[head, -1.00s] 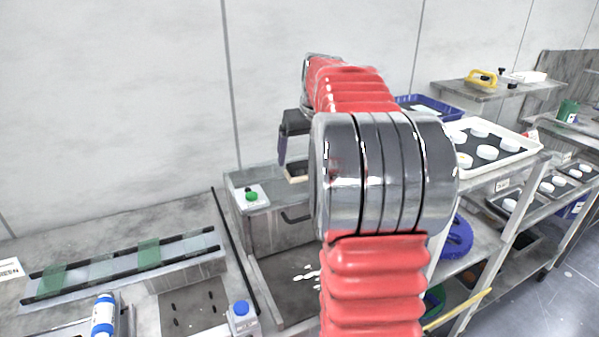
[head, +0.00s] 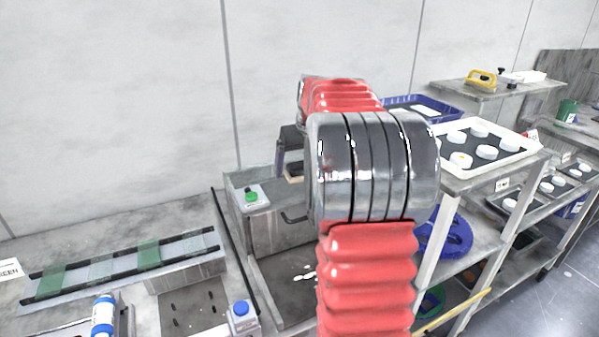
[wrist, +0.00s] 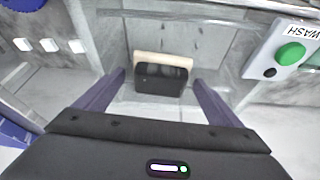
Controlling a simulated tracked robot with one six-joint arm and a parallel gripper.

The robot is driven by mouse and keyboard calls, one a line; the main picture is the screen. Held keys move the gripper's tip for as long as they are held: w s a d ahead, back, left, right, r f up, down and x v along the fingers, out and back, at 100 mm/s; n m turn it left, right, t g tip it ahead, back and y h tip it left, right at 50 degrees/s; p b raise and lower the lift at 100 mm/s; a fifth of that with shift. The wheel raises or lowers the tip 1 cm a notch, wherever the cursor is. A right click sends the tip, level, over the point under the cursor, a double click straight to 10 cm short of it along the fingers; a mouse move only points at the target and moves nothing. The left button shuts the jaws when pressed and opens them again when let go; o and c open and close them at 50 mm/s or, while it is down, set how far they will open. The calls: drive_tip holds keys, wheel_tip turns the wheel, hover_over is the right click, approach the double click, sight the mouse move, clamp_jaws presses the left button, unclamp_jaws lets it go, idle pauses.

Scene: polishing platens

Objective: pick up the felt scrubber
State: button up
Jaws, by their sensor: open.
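The felt scrubber (wrist: 162,76) is a black block with a cream felt strip along its far edge, seen in the wrist view. It sits inside a grey metal basin. My gripper (wrist: 161,82) is open, with one purple-grey finger on each side of the scrubber in the picture. I see gaps between the fingers and the block; I cannot tell the remaining height between them. In the head view my gripper (head: 281,153) shows as a dark shape above the basin, and a small tan part of the scrubber (head: 294,170) shows beside it, mostly hidden by my arm.
A WASH panel with a green button (wrist: 290,53) stands to the right in the wrist view. The basin's metal walls (head: 279,232) are close around the gripper. A white tray of round pucks (head: 530,146) and a blue bin (head: 447,111) stand on shelving at the right.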

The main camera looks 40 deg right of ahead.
sight(301, 164)
drive_tip(key=shift+c, duration=0.4)
drive_tip(key=c, duration=1.2)
drive_tip(key=shift+o, duration=0.2)
drive_tip(key=shift+r, duration=0.1)
wheel_tip(301, 164, up, 10)
drive_tip(key=shift+f, duration=0.1)
drive_tip(key=o, duration=0.5)
drive_tip(key=c, duration=0.3)
